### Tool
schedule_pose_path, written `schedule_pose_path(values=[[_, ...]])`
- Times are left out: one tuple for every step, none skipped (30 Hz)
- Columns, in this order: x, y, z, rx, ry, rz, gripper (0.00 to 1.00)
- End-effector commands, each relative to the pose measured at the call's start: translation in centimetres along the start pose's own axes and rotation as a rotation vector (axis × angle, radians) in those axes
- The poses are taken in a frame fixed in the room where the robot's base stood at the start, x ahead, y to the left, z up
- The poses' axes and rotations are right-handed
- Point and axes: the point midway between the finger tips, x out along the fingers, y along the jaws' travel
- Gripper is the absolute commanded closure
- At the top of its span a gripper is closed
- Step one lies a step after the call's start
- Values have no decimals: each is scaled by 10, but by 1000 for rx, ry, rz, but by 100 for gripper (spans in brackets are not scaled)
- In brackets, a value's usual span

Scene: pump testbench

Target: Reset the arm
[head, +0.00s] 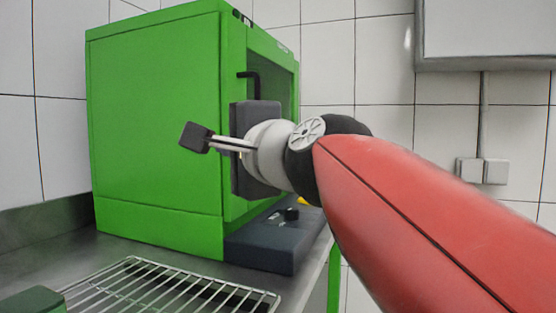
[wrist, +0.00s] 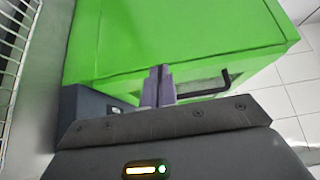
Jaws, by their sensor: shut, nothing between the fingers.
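My gripper (wrist: 159,72) shows in the wrist view, its two grey-purple fingers side by side and shut with nothing between them. The fingers overlap the green testbench cabinet (wrist: 170,35) in that view; whether they touch it I cannot tell. In the head view my red arm reaches in from the right, and its wrist is in front of the right side of the green cabinet (head: 155,130).
A dark control base with a knob (head: 268,245) is below my wrist. A wire rack (head: 165,290) lies on the steel counter at front left, with a green object (head: 32,302) beside it. A grey wall cabinet (head: 485,35) and wall sockets (head: 483,171) are at right.

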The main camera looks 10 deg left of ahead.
Motion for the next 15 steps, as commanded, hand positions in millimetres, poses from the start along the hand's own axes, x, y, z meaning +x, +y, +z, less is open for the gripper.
schedule_pose_path(values=[[-3, 10, -6, -27, 12, 23, 100], [-5, 18, -10, -56, 21, 45, 100], [-10, 32, -16, -105, 35, 83, 100], [-14, 46, -22, -150, 46, 120, 100], [-20, 62, -29, -200, 57, 163, 100], [-30, 85, -39, -272, 69, 228, 100], [-39, 103, -48, -329, 77, 281, 100], [-48, 123, -56, -385, 82, 338, 100], [-62, 148, -67, -454, 84, 412, 100], [-73, 166, -74, -504, 81, 468, 100], [-84, 184, -80, -549, 76, 521, 100], [-100, 206, -88, -603, 65, 591, 100], [-112, 223, -94, -641, 54, 643, 100], [-125, 240, -99, -679, 40, 696, 100], [-143, 262, -105, -726, 19, 766, 100]])
